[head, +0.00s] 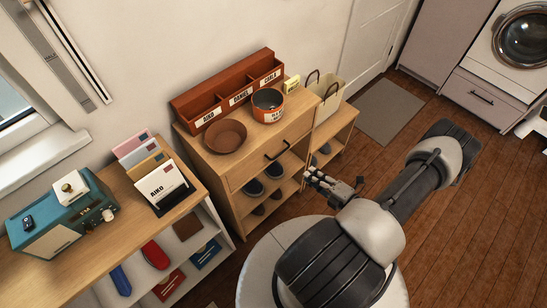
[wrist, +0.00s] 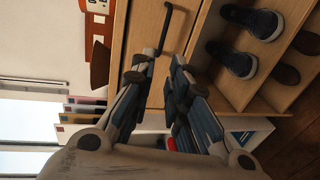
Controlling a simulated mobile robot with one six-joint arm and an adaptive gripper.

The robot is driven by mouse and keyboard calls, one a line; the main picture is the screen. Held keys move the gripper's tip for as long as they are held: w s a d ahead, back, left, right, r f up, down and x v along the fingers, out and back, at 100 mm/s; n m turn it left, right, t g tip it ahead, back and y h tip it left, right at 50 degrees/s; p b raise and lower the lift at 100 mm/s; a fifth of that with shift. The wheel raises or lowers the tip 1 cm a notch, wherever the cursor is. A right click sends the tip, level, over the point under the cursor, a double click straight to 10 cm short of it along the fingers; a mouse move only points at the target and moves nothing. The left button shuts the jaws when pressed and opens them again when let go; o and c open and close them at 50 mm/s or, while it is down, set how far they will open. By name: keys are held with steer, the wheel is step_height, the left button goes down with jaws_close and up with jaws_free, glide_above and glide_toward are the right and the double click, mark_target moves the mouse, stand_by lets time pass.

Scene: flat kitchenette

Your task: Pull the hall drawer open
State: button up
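The hall drawer (head: 258,163) is a light wood front at the top of the hall cabinet, below the cabinet's top surface. It looks shut. Its black bar handle (head: 278,150) shows in the head view, and in the wrist view the handle (wrist: 167,28) lies just beyond my fingertips. My gripper (head: 309,178) is to the right of the handle and in front of the cabinet. In the wrist view my gripper (wrist: 160,70) has its fingers apart with nothing between them. The handle appears apart from the fingers.
On the cabinet are a brown bowl (head: 226,137), a red labelled pot (head: 268,105) and a red organizer (head: 228,93). Shoes (head: 253,187) sit on the open shelves below. A side bench (head: 340,125) holds a bag (head: 326,91). Wood floor lies open at right.

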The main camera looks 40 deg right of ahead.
steer(key=b, duration=0.3)
glide_toward(279, 154)
steer(key=x, duration=1)
steer(key=shift+w+d+f, duration=0.1)
steer(key=shift+w+f, duration=0.05)
steer(key=shift+f, duration=0.1)
jaws_close()
